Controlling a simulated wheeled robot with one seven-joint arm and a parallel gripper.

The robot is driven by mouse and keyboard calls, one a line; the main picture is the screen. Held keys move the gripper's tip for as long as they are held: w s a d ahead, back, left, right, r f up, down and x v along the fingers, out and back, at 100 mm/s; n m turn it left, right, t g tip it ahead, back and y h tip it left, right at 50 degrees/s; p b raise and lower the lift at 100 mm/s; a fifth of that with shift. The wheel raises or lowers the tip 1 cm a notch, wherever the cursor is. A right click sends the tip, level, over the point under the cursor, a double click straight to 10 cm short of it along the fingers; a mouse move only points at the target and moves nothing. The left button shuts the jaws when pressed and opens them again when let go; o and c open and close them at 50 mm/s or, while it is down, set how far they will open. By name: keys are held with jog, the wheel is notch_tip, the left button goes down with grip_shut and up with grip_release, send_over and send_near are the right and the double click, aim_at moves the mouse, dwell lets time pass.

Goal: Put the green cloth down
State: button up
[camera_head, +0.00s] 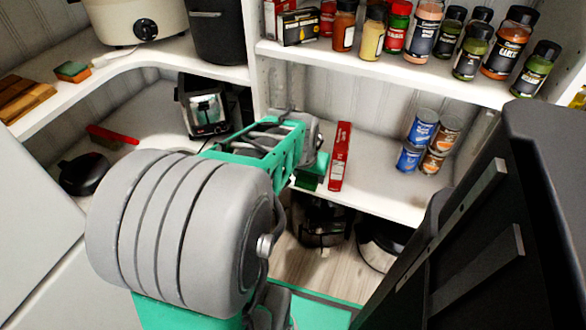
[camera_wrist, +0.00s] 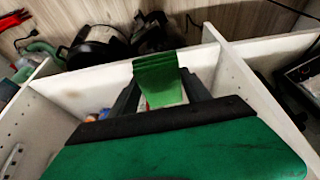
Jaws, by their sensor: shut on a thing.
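The green cloth (camera_wrist: 157,72) is a small folded piece with ridged layers, between the tips of my dark fingers in the wrist view. My gripper (camera_wrist: 160,90) is shut on it. In the head view, my arm reaches to the middle shelf (camera_head: 385,195), and a dark green bit of the cloth (camera_head: 308,182) shows at its end, just left of a red box. The arm hides part of the cloth and most of my gripper there. I cannot tell whether the cloth touches the shelf.
The narrow red box (camera_head: 340,156) stands close beside my gripper. Several stacked cans (camera_head: 431,140) are farther right. A toaster (camera_head: 204,106) is to the left. Spice jars (camera_head: 425,30) line the shelf above. Pots (camera_head: 380,243) stand below. Bare shelf lies between red box and cans.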

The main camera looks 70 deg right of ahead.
jog(key=shift+s+d+f, duration=0.15)
jog(key=shift+s+f, duration=0.1)
jog(key=shift+s, duration=0.15)
jog(key=w+d+f+b, duration=0.2)
jog(key=d+f, duration=0.1)
jog(key=d, duration=0.1)
jog(key=w+d+f+b, duration=0.2)
jog(key=d+f, duration=0.1)
jog(key=d, duration=0.1)
jog(key=w+d+f+b, duration=0.2)
jog(key=d+f, duration=0.1)
jog(key=shift+d+f, duration=0.3)
jog(key=shift+d, duration=0.1)
notch_tip(320, 180, down, 3)
jog(key=shift+d+f+b, duration=0.15)
jog(key=shift+b, duration=0.75)
